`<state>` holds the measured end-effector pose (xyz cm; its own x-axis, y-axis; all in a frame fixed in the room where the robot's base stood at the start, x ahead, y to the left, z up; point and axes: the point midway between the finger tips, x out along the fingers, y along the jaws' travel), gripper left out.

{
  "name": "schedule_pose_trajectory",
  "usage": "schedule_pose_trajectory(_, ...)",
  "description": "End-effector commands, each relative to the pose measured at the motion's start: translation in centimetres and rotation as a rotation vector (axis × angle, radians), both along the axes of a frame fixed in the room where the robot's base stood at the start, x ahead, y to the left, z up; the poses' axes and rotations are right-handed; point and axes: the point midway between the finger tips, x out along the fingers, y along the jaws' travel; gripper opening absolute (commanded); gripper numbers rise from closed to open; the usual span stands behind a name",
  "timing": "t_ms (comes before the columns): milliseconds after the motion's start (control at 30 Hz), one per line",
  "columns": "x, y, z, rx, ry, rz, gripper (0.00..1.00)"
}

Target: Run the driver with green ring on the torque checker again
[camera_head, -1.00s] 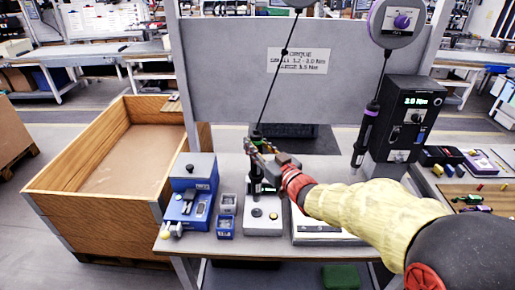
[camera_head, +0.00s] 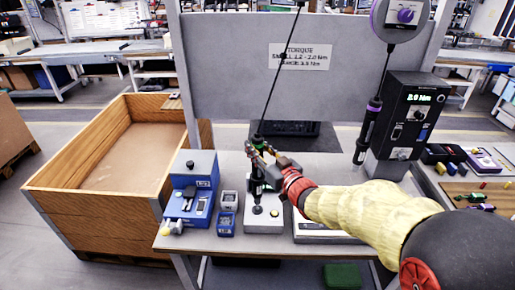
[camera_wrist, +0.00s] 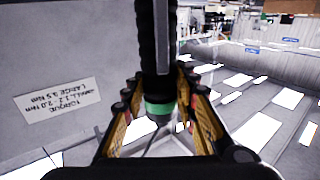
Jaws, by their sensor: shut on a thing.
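The driver with green ring (camera_wrist: 158,106) is held between the fingers of my gripper (camera_head: 260,152). In the head view the driver (camera_head: 257,186) hangs upright on a cable, partly hidden by the fingers. In the wrist view my gripper (camera_wrist: 158,120) is shut around it near the green ring. The torque checker (camera_head: 263,225) is a pale box with a yellow button on the bench. The driver's lower end is at or just over the dark socket on the checker; contact is too small to tell.
A second driver with a purple ring (camera_head: 366,135) hangs to the right, beside a black display box (camera_head: 408,112). A wooden crate (camera_head: 75,160) is at far left.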

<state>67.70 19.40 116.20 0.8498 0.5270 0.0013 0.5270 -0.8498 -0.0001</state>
Motion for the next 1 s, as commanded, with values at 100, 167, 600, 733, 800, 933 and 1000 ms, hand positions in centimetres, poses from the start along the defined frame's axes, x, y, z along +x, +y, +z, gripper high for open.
schedule_pose_trajectory(100, 0.0, 0.0, -0.1, -0.001, 0.002, 0.001, 0.00)
schedule_pose_trajectory(167, 0.0, 0.0, -0.2, -0.001, 0.002, 0.001, 0.00)
schedule_pose_trajectory(600, -0.1, 0.0, -1.8, -0.001, 0.001, 0.001, 0.00)
schedule_pose_trajectory(733, -0.1, 0.0, -1.7, -0.001, 0.001, 0.001, 0.00)
schedule_pose_trajectory(800, -0.1, 0.0, -1.7, -0.001, 0.001, 0.001, 0.00)
schedule_pose_trajectory(933, -0.1, 0.0, -1.7, -0.001, 0.001, 0.001, 0.00)
schedule_pose_trajectory(1000, -0.1, 0.0, -1.7, -0.001, 0.001, 0.001, 0.00)
